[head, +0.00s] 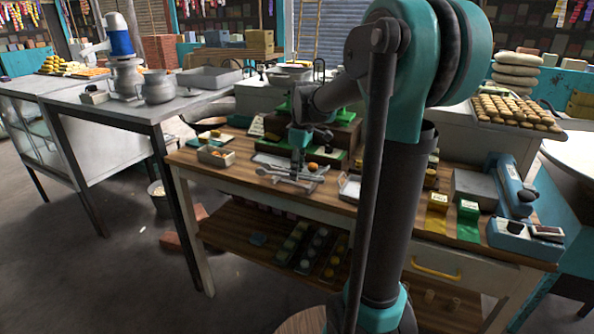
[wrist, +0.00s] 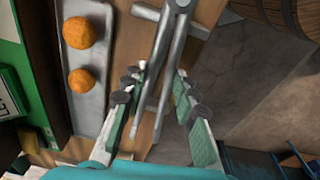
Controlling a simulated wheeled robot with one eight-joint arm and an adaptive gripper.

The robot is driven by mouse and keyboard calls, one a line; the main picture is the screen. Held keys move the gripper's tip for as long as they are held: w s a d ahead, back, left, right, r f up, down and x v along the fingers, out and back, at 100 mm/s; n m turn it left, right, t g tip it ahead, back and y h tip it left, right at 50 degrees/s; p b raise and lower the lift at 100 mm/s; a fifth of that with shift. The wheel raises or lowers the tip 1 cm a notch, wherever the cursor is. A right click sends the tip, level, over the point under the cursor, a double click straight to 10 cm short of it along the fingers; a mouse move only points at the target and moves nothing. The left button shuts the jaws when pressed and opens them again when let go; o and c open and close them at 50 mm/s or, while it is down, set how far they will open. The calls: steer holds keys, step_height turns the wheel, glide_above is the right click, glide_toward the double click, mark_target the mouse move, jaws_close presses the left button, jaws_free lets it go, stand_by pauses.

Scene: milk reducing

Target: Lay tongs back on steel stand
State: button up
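The grey metal tongs (wrist: 172,45) run lengthwise between my fingers in the wrist view. In the head view the tongs (head: 284,177) lie near the front edge of the wooden table. Grey cross-pieces of the steel stand (wrist: 146,12) stick out on both sides of the tongs. In the head view the stand is small and hard to separate from the tongs. My gripper (wrist: 160,72) points down over them, its green-padded fingers apart on either side of the tongs. It also shows in the head view (head: 298,168). I cannot see a firm grip; contact is unclear.
A metal tray (wrist: 90,100) with two orange balls lies left of the tongs in the wrist view. A green-edged board (wrist: 42,60) is beyond it. The table edge and floor (wrist: 250,80) are to the right. A small box (head: 216,156) stands left on the table (head: 235,178).

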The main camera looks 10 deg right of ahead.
steer(key=shift+d, duration=0.1)
stand_by(0.3)
steer(key=o, duration=0.6)
steer(key=shift+o, duration=0.6)
steer(key=o, duration=0.6)
steer(key=shift+c, duration=0.2)
step_height(320, 180, up, 8)
stand_by(0.3)
steer(key=shift+s, duration=0.1)
